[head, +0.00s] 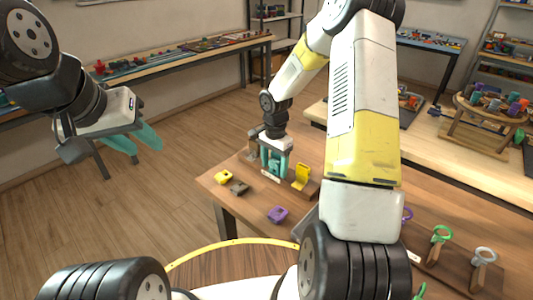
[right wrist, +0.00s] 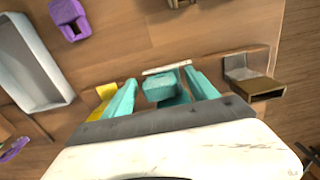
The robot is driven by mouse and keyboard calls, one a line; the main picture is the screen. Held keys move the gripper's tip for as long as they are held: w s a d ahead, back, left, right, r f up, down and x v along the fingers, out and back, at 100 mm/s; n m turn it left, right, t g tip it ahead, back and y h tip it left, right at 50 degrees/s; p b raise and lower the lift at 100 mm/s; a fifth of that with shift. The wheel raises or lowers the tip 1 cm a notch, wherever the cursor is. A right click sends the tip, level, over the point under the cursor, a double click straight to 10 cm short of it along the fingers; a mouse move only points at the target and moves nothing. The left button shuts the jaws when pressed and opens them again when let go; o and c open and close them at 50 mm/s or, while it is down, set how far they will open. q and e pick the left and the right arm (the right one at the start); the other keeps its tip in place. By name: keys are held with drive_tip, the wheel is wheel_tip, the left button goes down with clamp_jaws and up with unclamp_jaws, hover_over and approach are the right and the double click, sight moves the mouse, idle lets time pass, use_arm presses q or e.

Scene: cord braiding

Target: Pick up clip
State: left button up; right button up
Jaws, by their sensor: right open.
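My right gripper (head: 273,163) is open over a small wooden rack at the table's far end. In the right wrist view its teal fingers (right wrist: 160,95) stand apart on either side of a teal clip (right wrist: 165,87). Whether they touch it, I cannot tell. A yellow clip (head: 302,176) stands on the rack to the right of this gripper; a grey clip (right wrist: 240,68) is on its other side. A yellow clip (head: 223,177), a grey-brown clip (head: 239,188) and a purple clip (head: 278,214) lie loose on the table. My left gripper (head: 135,138) is open and empty above the floor, away from the table.
A grey tray (right wrist: 30,65) lies near the purple clip, mostly hidden in the head view by my right arm. Wooden holders with a green ring (head: 441,234) and a grey ring (head: 485,256) stand at the right. A round wooden stand (head: 487,115) sits on the bench behind.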

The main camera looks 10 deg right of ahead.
sight(275, 161)
clamp_jaws()
drive_tip(key=shift+r, duration=0.1)
drive_tip(key=shift+r, duration=0.6)
wheel_tip(275, 161, up, 2)
drive_tip(key=shift+r, duration=0.15)
drive_tip(key=s+a+r, duration=0.1)
drive_tip(key=s, duration=1.5)
drive_tip(key=shift+a+r, duration=0.2)
drive_tip(key=shift+a, duration=0.1)
